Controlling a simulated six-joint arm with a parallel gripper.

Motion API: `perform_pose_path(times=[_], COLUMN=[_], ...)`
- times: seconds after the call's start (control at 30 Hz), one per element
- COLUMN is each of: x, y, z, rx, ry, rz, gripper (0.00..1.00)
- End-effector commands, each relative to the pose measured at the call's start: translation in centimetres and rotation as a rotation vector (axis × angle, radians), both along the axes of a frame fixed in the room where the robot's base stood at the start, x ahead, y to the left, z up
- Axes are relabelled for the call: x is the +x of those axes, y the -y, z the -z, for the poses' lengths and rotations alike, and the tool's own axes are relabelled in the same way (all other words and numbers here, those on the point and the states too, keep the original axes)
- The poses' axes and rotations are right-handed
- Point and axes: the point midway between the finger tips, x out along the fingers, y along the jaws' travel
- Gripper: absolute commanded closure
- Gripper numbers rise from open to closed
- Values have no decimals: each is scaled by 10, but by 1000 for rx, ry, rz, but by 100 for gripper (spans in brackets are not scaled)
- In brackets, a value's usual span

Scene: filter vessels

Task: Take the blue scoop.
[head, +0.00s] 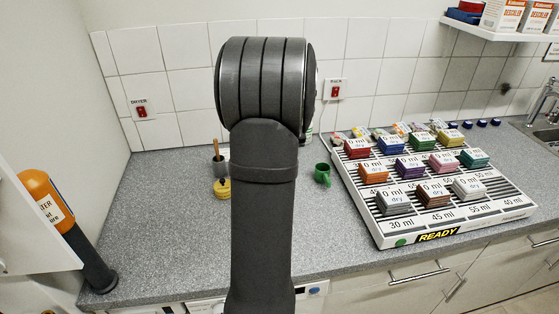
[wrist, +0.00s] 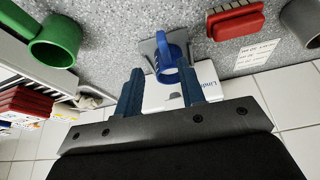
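The blue scoop (wrist: 176,40) shows in the wrist view at upper middle, with a rounded, ring-like blue part and a flat grey piece against it. Its exact pose is hard to tell. My gripper (wrist: 159,80) is open, its two dark blue fingers apart, with the scoop beyond the fingertips and roughly in line with the gap. Nothing is seen held between the fingers. In the head view my arm covers the middle of the counter, hiding both the gripper and the blue scoop.
A green cup-like vessel (wrist: 55,42) with a handle, a red brush (wrist: 236,20), a grey cylinder (wrist: 302,20) and a white box (wrist: 207,75) surround the scoop. A white rack (head: 455,222) of coloured blocks stands right. The counter's front left (head: 160,250) is clear.

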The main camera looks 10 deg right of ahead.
Motion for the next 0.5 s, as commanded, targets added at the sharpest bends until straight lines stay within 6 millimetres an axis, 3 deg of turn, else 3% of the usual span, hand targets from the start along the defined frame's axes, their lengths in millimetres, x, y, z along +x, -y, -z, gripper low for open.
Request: perform_pose_path(times=[0.27, 0.5], x=[6, 18], y=[-1, -7], z=[16, 46], rx=[0, 0], ry=[0, -1], rz=[-1, -1], gripper=[64, 64])
